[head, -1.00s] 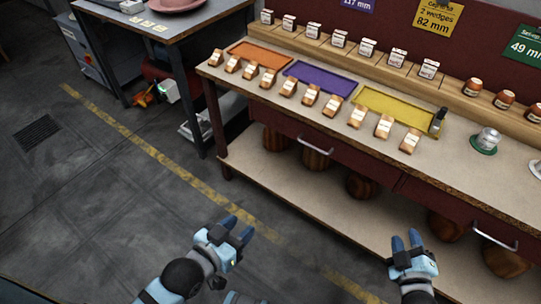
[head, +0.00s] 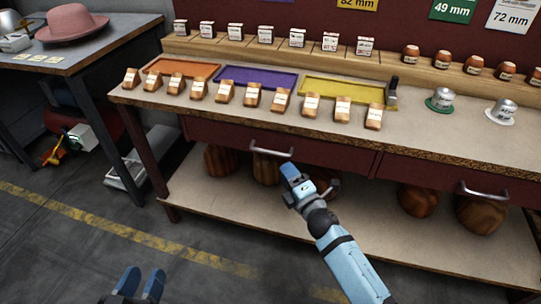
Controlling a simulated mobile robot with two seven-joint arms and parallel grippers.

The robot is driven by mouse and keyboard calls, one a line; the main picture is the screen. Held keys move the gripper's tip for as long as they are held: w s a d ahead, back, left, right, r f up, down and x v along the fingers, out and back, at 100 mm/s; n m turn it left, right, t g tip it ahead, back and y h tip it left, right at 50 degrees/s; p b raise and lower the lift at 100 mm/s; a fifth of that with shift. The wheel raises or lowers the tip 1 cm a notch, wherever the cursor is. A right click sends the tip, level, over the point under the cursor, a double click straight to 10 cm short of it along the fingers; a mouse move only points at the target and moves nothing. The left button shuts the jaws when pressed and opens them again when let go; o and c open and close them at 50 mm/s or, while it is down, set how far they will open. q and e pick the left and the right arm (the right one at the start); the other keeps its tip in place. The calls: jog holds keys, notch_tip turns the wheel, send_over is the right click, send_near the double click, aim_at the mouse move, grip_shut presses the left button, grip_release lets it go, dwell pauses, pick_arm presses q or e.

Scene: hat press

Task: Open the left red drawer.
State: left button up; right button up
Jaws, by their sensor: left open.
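The left red drawer (head: 222,134) is a dark red front under the left part of the workbench top. It looks closed, flush with the bench. Its silver bar handle (head: 270,152) shows in the head view. My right gripper (head: 289,169) is just below and in front of the right end of this handle, fingers pointing up towards it. Its fingers overlap in the view, so its opening and any contact with the handle cannot be made out. My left gripper (head: 141,275) is open and empty, low at the bottom edge, over the floor and well away from the drawer.
A second red drawer with a silver handle (head: 484,190) is to the right. Wooden blocks stand on the lower shelf (head: 290,225). Small labelled blocks and coloured trays cover the bench top (head: 430,135). A side table (head: 100,45) holds a pink hat. The floor in front is clear.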

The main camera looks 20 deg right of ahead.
aim_at(273, 153)
pick_arm(q)
jog(key=shift+d+r+t+h+b, duration=0.3)
jog(key=shift+r+t+b, duration=0.1)
jog(key=shift+r, duration=0.45)
pick_arm(e)
jog(key=x, duration=0.8)
jog(key=shift+w+a, duration=0.1)
jog(key=shift+w, duration=0.05)
grip_shut()
